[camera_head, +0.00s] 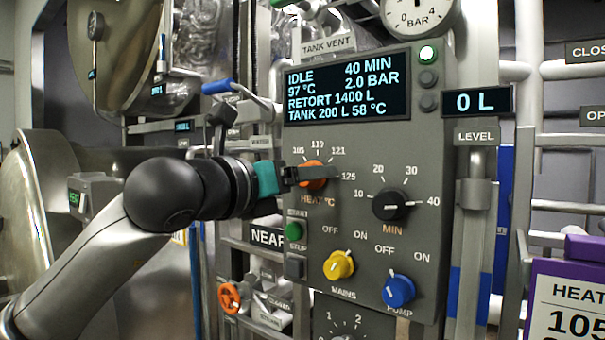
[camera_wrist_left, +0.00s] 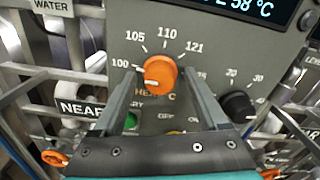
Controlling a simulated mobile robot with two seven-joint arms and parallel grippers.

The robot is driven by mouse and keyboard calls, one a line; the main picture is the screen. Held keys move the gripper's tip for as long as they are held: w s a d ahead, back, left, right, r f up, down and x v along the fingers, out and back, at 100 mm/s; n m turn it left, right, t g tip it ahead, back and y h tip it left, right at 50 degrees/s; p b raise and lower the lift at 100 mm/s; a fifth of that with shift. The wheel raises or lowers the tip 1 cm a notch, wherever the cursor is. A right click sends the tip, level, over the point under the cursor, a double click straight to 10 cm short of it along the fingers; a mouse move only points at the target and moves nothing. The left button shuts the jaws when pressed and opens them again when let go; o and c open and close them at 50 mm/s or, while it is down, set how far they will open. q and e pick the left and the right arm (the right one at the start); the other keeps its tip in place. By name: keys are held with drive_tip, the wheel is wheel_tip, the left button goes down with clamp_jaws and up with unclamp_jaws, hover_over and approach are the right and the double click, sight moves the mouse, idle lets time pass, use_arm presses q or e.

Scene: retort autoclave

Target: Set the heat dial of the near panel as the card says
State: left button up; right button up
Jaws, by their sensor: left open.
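The orange heat dial (camera_head: 316,184) sits on the grey near panel (camera_head: 365,150), under a scale with 105, 110, 121 and 125. In the left wrist view the dial (camera_wrist_left: 161,74) has a white mark on its left side, pointing left and slightly down, a little below the 100 label. My left gripper (camera_head: 305,174) is at the dial, its open fingers one on each side; the wrist view shows the fingers (camera_wrist_left: 159,80) around it, with contact unclear. The purple-framed card (camera_head: 570,290) at lower right reads HEAT 105, its lower part cut off. My right gripper is not in view.
A black minutes dial (camera_head: 390,206), yellow mains knob (camera_head: 339,265) and blue pump knob (camera_head: 399,290) share the panel. The display (camera_head: 348,88) reads IDLE, 97 °C.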

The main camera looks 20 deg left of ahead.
use_arm(q)
clamp_jaws()
idle(0.7)
